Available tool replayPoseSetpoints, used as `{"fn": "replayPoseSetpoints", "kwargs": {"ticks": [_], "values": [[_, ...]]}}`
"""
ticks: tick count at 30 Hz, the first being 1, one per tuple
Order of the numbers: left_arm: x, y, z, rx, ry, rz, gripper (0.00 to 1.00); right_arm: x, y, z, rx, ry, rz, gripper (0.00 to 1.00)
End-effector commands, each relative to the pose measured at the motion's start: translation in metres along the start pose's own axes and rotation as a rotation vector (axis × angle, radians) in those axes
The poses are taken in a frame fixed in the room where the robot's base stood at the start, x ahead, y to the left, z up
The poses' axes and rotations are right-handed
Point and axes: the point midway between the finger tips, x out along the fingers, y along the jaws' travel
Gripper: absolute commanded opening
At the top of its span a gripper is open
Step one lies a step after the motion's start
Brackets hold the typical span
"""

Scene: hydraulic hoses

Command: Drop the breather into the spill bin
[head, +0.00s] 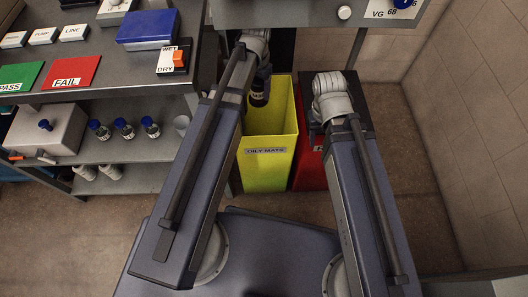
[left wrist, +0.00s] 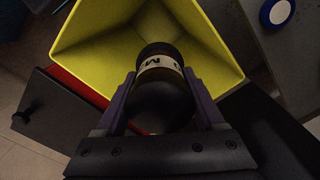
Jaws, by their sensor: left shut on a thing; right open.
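The breather (head: 259,92) is a dark cylinder with a pale lettered band. My left gripper (head: 261,76) is shut on it and holds it over the mouth of the yellow bin (head: 266,165), whose front label seems to read OILY MATS. In the left wrist view the breather (left wrist: 163,85) sits between the two fingers of my left gripper (left wrist: 163,98), with the open yellow bin (left wrist: 95,38) around and beyond it. My right gripper (head: 332,100) is over the red bin's side, empty as far as I can see; its fingers are mostly hidden by the wrist.
A red bin (head: 309,165) with a dark lid stands right of the yellow one. At left is a bench with a green PASS mat (head: 18,77), a red FAIL mat (head: 70,72), a blue-topped box (head: 148,28) and a WET/DRY switch (head: 174,59). Several small bottles stand on its shelf.

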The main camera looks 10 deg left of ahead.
Motion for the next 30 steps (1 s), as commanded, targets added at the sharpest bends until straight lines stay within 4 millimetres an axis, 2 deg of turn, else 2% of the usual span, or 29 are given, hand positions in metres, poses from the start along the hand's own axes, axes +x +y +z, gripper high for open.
{"fn": "replayPoseSetpoints", "kwargs": {"ticks": [15,26,27,30], "values": [[0.054,0.0,0.0,0.0,0.0,0.0,0.0,0.053,-0.005,-0.003,0.0,0.0,0.001,0.5],[0.057,0.0,0.0,0.0,0.0,0.0,0.0,0.057,-0.005,-0.004,0.0,0.0,0.001,0.5],[0.057,0.0,0.0,0.0,0.0,0.0,0.71,0.057,-0.005,-0.004,0.0,0.0,0.001,0.5],[0.057,0.0,0.0,0.0,0.0,0.0,0.83,0.057,-0.005,-0.004,0.0,0.0,0.001,0.5]]}}
